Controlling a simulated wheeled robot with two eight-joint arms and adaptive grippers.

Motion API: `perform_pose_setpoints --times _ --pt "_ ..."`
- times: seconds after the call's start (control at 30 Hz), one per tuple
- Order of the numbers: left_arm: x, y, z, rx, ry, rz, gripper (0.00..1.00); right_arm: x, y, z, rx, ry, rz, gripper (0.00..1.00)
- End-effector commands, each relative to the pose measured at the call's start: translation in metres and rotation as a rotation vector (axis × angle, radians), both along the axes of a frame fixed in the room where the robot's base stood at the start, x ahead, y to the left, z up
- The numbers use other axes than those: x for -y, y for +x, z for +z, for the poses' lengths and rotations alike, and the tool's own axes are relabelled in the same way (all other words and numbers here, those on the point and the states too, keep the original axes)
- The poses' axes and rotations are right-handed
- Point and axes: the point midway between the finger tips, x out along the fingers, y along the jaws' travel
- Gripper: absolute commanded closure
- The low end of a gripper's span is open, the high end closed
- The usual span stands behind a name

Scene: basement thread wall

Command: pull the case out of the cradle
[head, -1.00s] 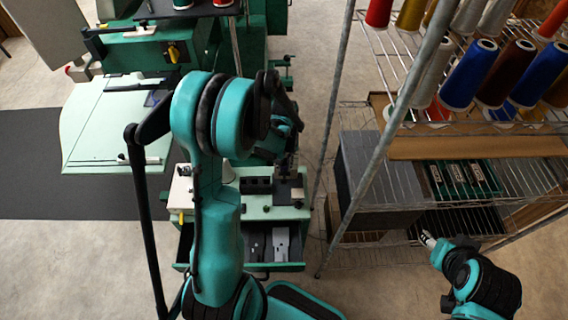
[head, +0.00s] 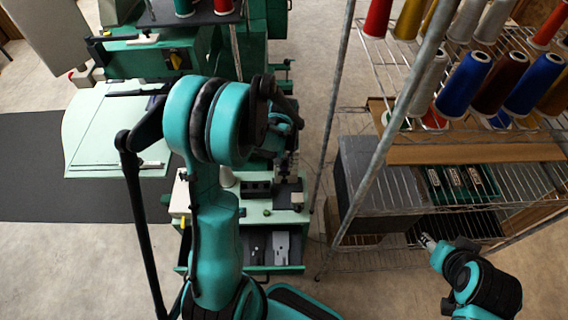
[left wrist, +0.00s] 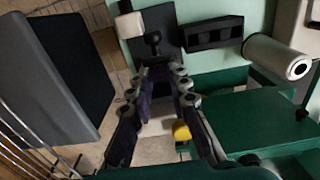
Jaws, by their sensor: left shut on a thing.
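My left gripper (left wrist: 165,88) reaches down over the pale green top of a small cabinet; it also shows in the head view (head: 289,163). Its fingers are closed in on a small thing between the tips, which looks to be the case but is mostly hidden by the fingers. Just beyond the tips in the left wrist view is a dark plate (left wrist: 168,18) with a black knob, likely part of the cradle. I cannot tell whether the case is still seated or clear of it. My right gripper (head: 427,241) is by the wire rack, its fingers too small to read.
A black block with holes (left wrist: 215,33) and a white cone (left wrist: 279,57) stand beside the plate. The cabinet's open drawer (head: 270,248) holds metal plates. A wire rack of thread cones (head: 464,80) and a grey box (head: 375,185) stand to the right.

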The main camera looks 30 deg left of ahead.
Motion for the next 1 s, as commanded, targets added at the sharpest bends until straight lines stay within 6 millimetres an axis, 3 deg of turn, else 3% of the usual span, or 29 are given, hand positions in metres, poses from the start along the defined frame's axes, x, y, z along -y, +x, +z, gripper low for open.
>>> perform_pose_setpoints --times 0.43,0.83,1.0 --pt "0.000 0.000 0.025 0.000 0.000 0.000 1.00 0.000 0.000 0.015 0.000 0.000 0.000 0.55" --pt "0.000 0.000 0.027 0.000 0.000 0.000 1.00 0.000 0.000 0.016 0.000 0.000 0.000 0.55" --pt "0.000 0.000 0.038 0.000 0.000 0.000 1.00 0.000 0.000 0.024 0.000 0.000 0.000 0.55"
